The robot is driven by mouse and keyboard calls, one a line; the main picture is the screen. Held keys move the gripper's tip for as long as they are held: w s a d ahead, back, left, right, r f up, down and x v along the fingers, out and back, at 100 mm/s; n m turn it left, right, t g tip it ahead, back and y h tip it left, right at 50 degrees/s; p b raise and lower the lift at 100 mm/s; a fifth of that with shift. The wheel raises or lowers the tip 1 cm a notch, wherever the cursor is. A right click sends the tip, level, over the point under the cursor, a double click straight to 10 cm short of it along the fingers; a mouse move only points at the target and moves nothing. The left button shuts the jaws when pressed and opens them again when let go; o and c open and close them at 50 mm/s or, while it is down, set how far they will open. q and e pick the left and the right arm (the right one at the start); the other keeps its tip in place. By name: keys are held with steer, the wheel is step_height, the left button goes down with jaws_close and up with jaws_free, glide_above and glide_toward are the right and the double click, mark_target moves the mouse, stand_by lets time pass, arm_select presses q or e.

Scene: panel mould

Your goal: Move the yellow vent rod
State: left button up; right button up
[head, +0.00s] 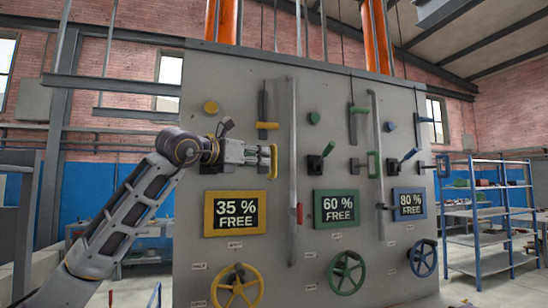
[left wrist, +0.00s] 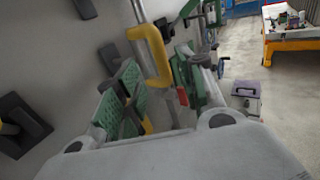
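The yellow vent rod shows as a long grey vertical rod (head: 292,110) on the panel with a yellow handle (head: 274,162) at its left side. My left gripper (head: 262,152) is level with the handle, its fingers pointing right towards it. In the left wrist view the yellow handle (left wrist: 152,48) rises between the green-padded fingers of the gripper (left wrist: 158,88). The fingers stand apart, with a gap visible around the handle. Whether a pad touches it I cannot tell. My right gripper is not in view.
The grey panel (head: 330,90) also carries a green-handled rod (head: 376,125), several levers, and yellow (head: 237,287), green (head: 347,272) and blue handwheels. A sign (head: 235,213) reads 35 % FREE. A red tab (head: 299,213) sits on the rod. A blue shelf (head: 478,215) stands right.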

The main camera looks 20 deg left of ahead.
mark_target(272, 159)
arm_select(q)
steer(key=p+x, duration=0.1)
steer(key=x, duration=0.2)
steer(key=shift+r, duration=0.15)
steer(key=shift+w+d+p, duration=0.15)
steer(key=shift+w+p, duration=0.15)
steer(key=shift+p, duration=0.1)
steer(key=shift+w+d, duration=0.15)
steer(key=shift+w, duration=0.2)
steer(key=shift+w+d+p, duration=0.1)
steer(key=shift+w+p, duration=0.15)
steer(key=shift+p, duration=0.1)
steer(key=shift+p+x, duration=0.55)
steer(key=shift+x, duration=0.3)
steer(key=shift+w+d+p, duration=0.15)
steer(key=shift+w+p, duration=0.15)
steer(key=shift+w, duration=0.2)
steer(key=shift+w+d, duration=0.15)
steer(key=shift+w, duration=0.15)
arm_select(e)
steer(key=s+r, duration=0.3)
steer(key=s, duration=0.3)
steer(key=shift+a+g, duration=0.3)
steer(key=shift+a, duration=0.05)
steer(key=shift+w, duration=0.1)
